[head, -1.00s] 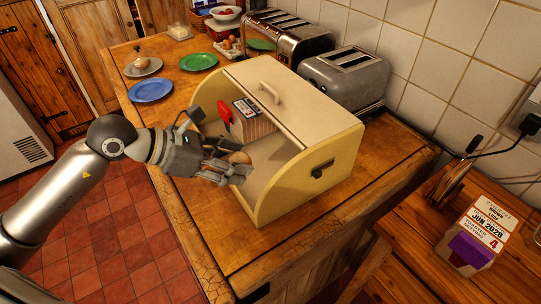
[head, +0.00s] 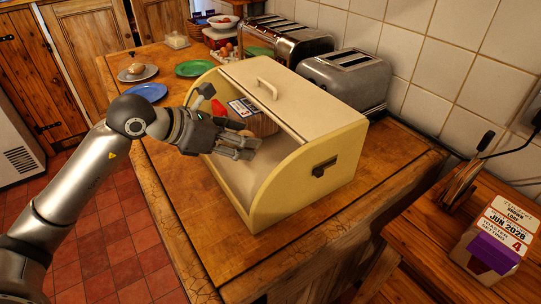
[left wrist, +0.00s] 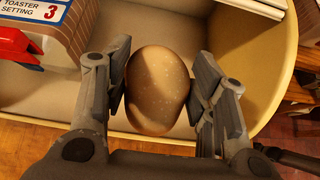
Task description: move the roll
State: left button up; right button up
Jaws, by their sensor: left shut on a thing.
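The roll (left wrist: 157,90), brown and speckled with pale flecks, sits between the two fingers of my left gripper (left wrist: 158,95) in the left wrist view. The fingers are shut on its sides. In the head view, my left gripper (head: 243,146) is at the open front of the cream bread bin (head: 335,160), and only a little of the roll (head: 246,133) shows behind the fingers. The bin's floor shows below the roll in the wrist view; the exact gap is hard to tell. My right gripper is not in view.
A bagged loaf (head: 262,122) with a red clip stands inside the bin. Blue (head: 148,92), green (head: 194,68) and grey plates (head: 138,73) are at the left; the grey one holds a bun. Toasters (head: 345,80) stand behind. Another bagged loaf (head: 490,240) is at the right.

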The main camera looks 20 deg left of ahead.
pick_arm(q)
jog(key=x, duration=0.2)
jog(key=p+x, duration=0.1)
jog(key=x, duration=0.1)
jog(key=shift+w+d+r, duration=0.2)
jog(key=shift+d+r, duration=0.1)
jog(key=shift+r, duration=0.05)
jog(key=f, duration=0.1)
jog(key=w+d+f, duration=0.1)
jog(key=w+f, duration=0.1)
jog(key=f, duration=0.1)
jog(key=shift+w+d+f, duration=0.15)
jog(key=shift+w+d, duration=0.1)
jog(key=shift+d, duration=0.15)
jog(key=shift+w+d+f+p, duration=0.35)
jog(key=shift+w+f, duration=0.1)
jog(key=shift+f, duration=0.3)
notch_tip(320, 180, down, 3)
jog(key=shift+f+p, duration=0.1)
jog(key=shift+p, duration=0.4)
jog(key=shift+f+b, duration=0.25)
jog(key=shift+b, duration=0.05)
jog(key=o, duration=1.1)
jog(key=shift+r, duration=0.1)
